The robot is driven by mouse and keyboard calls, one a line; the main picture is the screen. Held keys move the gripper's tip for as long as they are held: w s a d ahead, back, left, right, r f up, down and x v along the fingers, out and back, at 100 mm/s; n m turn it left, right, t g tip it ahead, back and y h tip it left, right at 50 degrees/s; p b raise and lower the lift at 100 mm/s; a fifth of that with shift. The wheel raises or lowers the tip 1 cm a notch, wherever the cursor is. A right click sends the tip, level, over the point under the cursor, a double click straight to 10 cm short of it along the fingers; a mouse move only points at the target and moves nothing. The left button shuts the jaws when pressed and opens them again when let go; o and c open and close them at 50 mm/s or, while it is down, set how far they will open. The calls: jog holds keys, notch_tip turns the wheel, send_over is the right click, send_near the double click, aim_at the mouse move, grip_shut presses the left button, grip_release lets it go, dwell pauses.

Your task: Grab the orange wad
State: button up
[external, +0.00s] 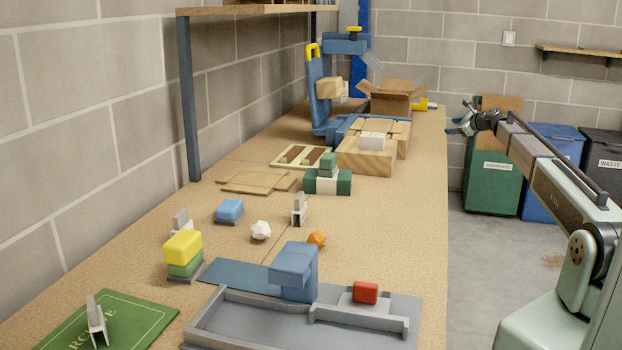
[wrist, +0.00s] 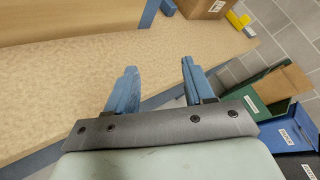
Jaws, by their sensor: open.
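The orange wad (external: 317,239) is a small crumpled lump on the wooden bench, just behind the blue-grey machine and right of a white crumpled wad (external: 261,231). My gripper (external: 460,122) is raised off the bench's right edge, well behind and to the right of the orange wad. Its two blue fingers also show in the wrist view (wrist: 158,88), spread apart with nothing between them. The orange wad is not visible in the wrist view.
A blue-grey machine (external: 293,272) with a red block (external: 366,292) stands in front of the orange wad. A small upright grey-white holder (external: 299,209) and green and white blocks (external: 327,181) stand behind it. Bins (external: 493,170) stand on the floor at right.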

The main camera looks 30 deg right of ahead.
jog(key=a+r+n+g+y, duration=0.1)
jog(key=a+r+n+y, duration=0.25)
jog(key=a, duration=1.15)
jog(key=a+r+n+g+y, duration=0.15)
jog(key=a+r+n, duration=0.25)
jog(key=a, duration=1)
jog(key=s+a+n+g+y, duration=0.1)
jog(key=s+a+n, duration=0.15)
jog(key=a, duration=0.65)
jog(key=s+a+n+g, duration=0.2)
jog(key=s+a, duration=0.1)
jog(key=a, duration=0.6)
jog(key=n+g+h, duration=0.2)
jog(key=n+g, duration=0.4)
jog(key=n, duration=0.5)
send_over(317, 240)
jog(key=w+d, duration=0.1)
jog(key=d, duration=0.3)
jog(key=shift+w+d+f, duration=0.1)
jog(key=shift+w+f, duration=0.05)
jog(key=shift+f, duration=4.25)
jog(key=shift+f, duration=0.1)
